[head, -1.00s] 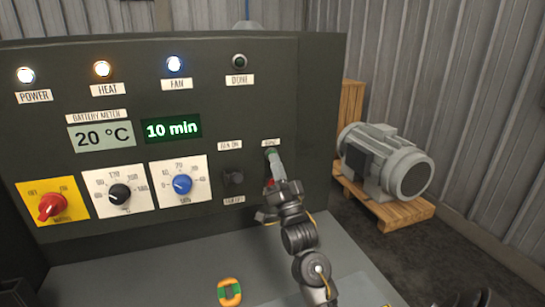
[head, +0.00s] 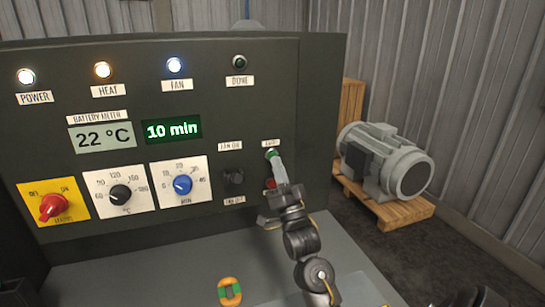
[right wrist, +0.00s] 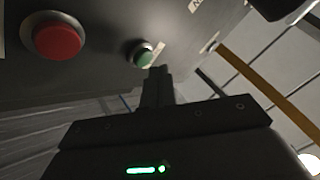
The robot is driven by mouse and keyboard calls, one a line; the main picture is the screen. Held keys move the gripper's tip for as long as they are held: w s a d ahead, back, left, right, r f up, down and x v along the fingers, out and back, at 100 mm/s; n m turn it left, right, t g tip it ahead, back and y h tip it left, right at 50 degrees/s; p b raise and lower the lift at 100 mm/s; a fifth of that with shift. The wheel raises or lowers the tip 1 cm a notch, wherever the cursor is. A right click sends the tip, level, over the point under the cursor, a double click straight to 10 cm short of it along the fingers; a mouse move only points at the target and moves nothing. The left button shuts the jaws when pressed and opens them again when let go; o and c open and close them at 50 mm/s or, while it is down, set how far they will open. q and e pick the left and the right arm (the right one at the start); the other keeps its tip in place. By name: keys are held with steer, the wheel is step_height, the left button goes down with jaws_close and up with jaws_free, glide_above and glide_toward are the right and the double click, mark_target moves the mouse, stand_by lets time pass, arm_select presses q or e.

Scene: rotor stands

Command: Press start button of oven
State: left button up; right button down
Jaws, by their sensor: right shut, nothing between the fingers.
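The oven's dark control panel (head: 110,60) fills the left and middle of the head view. The green start button (head: 271,153) is at its right side, under a small label, with a red button (head: 270,184) below it. My right gripper (head: 276,163) is shut and empty, its tip at the green button's lower edge; I cannot tell whether they touch. In the right wrist view, the shut fingertips (right wrist: 158,72) are just beside the green button (right wrist: 143,56), and the red button (right wrist: 58,40) is at upper left. My left gripper is not in view.
The POWER, HEAT and FAN lamps are lit; the DONE lamp (head: 239,62) is dark. The displays read 22 °C and 10 min. Knobs (head: 121,194) line the lower panel. An orange-and-green object (head: 230,284) lies on the grey surface below. A motor (head: 385,160) rests on a pallet at right.

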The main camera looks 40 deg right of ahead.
steer(key=shift+s+y, duration=0.1)
steer(key=shift+y, duration=0.2)
steer(key=shift+s+a+p, duration=0.2)
steer(key=shift+s+a, duration=0.1)
steer(key=shift+s, duration=0.45)
steer(key=shift+s+a+p, duration=0.25)
steer(key=shift+s, duration=0.55)
steer(key=shift+s+a+p, duration=0.2)
steer(key=shift+s+a, duration=0.1)
steer(key=shift+s, duration=0.45)
